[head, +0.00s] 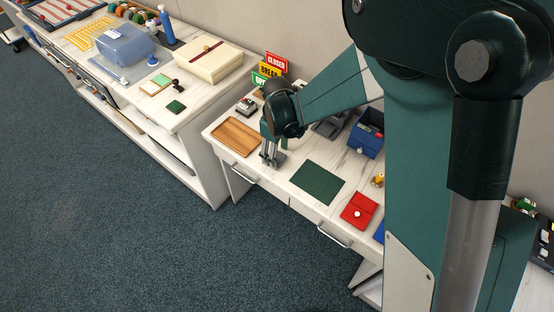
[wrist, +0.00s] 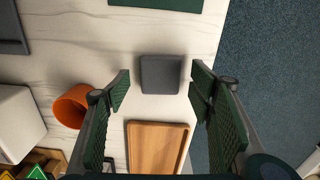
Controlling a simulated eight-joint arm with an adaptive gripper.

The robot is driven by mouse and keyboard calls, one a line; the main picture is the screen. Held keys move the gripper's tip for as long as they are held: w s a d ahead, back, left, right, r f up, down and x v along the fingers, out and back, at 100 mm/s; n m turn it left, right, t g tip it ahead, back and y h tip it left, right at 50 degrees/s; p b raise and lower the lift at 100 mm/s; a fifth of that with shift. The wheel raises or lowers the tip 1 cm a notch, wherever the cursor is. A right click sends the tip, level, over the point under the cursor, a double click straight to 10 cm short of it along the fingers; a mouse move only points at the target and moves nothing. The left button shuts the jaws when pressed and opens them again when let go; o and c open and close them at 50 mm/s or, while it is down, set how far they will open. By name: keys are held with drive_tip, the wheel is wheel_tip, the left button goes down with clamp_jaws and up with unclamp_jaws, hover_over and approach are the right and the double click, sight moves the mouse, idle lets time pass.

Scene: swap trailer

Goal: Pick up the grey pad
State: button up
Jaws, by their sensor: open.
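The grey pad (wrist: 160,74) is a small dark grey square with rounded corners, lying on the white marbled desk top. In the wrist view it sits between and just beyond the fingertips of my gripper (wrist: 160,84), which is open and empty. In the head view my gripper (head: 270,160) points down over the desk beside the wooden tray, and the pad (head: 281,157) shows only partly beside the fingers. I cannot tell the exact height of the fingertips above the desk.
A wooden tray (wrist: 157,146) lies close to the pad. An orange cup (wrist: 72,105) stands to the left in the wrist view. The desk edge is near the pad.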

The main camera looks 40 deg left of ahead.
drive_tip(key=shift+f, duration=0.6)
drive_tip(key=shift+c, duration=0.5)
drive_tip(key=c, duration=0.8)
